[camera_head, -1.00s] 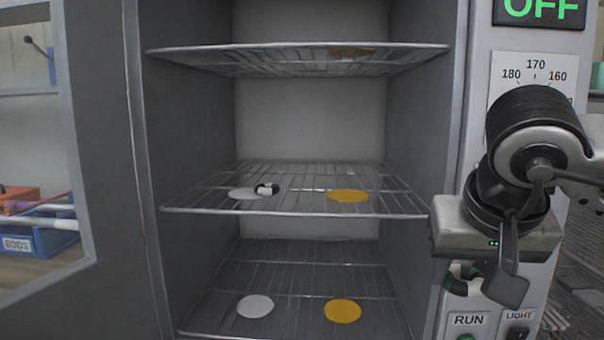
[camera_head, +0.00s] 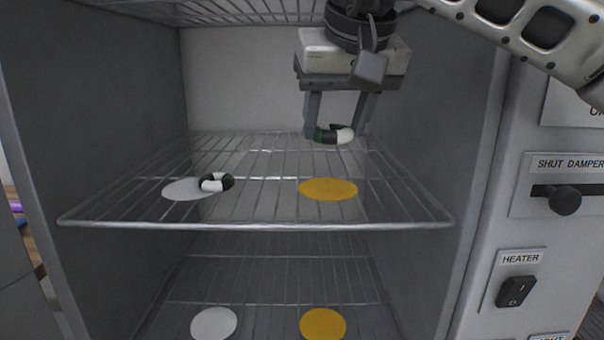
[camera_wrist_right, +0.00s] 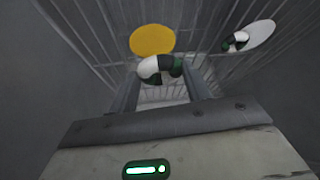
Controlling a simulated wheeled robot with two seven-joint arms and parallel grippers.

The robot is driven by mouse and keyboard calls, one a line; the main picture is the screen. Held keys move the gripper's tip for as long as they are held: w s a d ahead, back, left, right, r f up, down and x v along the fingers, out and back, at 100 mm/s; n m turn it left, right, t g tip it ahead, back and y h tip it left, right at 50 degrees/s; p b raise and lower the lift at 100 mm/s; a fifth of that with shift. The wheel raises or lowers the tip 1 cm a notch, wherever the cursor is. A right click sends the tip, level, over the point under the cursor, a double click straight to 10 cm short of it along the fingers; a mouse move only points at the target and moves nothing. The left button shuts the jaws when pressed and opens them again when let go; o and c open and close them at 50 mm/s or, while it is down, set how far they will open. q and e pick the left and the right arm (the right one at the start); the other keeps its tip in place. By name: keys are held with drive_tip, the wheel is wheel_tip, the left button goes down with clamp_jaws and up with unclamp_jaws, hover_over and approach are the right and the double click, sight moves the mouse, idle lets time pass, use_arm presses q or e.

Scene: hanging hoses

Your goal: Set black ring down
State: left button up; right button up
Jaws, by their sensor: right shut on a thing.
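A ring with black, dark green and white segments (camera_head: 334,135) hangs between the fingers of my right gripper (camera_head: 333,132), which is shut on it. The gripper points down inside the cabinet, above the middle wire shelf (camera_head: 255,226). In the head view the ring is higher in the picture than the yellow disc (camera_head: 328,189), apart from it. The right wrist view also shows the held ring (camera_wrist_right: 160,68) beside the yellow disc (camera_wrist_right: 152,39). A second similar ring (camera_head: 217,182) lies on the right edge of the white disc (camera_head: 184,190). My left gripper is not in view.
An upper wire shelf (camera_head: 215,14) is above. A lower shelf bears a white disc (camera_head: 214,323) and a yellow disc (camera_head: 323,324). Grey side walls bound the cabinet. A damper knob (camera_head: 564,201) and heater switch (camera_head: 515,291) are on the right panel.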

approach(303, 193)
drive_tip(key=shift+w+d+f+b, duration=0.1)
drive_tip(key=shift+w+f+b, duration=0.1)
drive_tip(key=shift+w, duration=0.3)
drive_tip(key=shift+w+f+b, duration=0.1)
drive_tip(key=shift+w+b, duration=0.05)
drive_tip(key=shift+w, duration=0.3)
drive_tip(key=shift+w+a+f, duration=0.35)
drive_tip(key=shift+a+f, duration=0.05)
drive_tip(key=shift+f, duration=0.25)
wheel_tip(303, 193, down, 3)
drive_tip(key=shift+w+a+r+b, duration=0.1)
drive_tip(key=shift+r+b, duration=0.1)
drive_tip(key=shift+b, duration=0.15)
drive_tip(key=shift+f, duration=0.35)
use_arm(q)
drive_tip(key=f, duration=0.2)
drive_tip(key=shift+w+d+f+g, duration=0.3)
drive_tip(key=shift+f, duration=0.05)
use_arm(e)
drive_tip(key=shift+f, duration=0.1)
drive_tip(key=o, duration=1)
drive_tip(key=shift+c, duration=0.2)
